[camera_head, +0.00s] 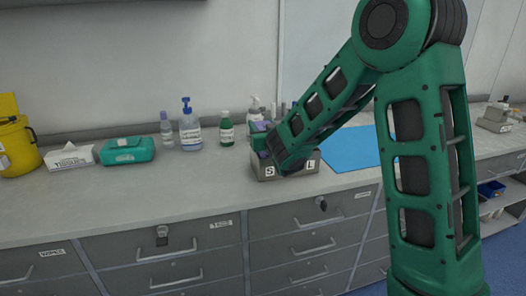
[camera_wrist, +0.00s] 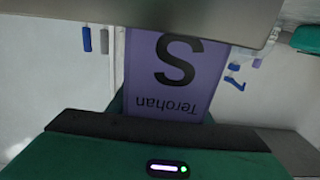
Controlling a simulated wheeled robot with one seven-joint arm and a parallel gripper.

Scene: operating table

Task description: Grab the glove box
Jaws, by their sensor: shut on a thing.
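The glove box is purple, marked with a large S and "Terohan". It fills the middle of the wrist view (camera_wrist: 150,75), with its print upside down. In the head view only a small purple part (camera_head: 263,154) shows beside my gripper (camera_head: 272,148). My gripper is shut on this box; its dark edge and green body cross the lower wrist view. The box is at the grey holder (camera_head: 287,172) labelled S and L on the counter. My arm hides much of the holder, and I cannot tell whether the box is clear of it.
A blue mat (camera_head: 350,150) lies right. The counter front (camera_head: 170,195) is clear.

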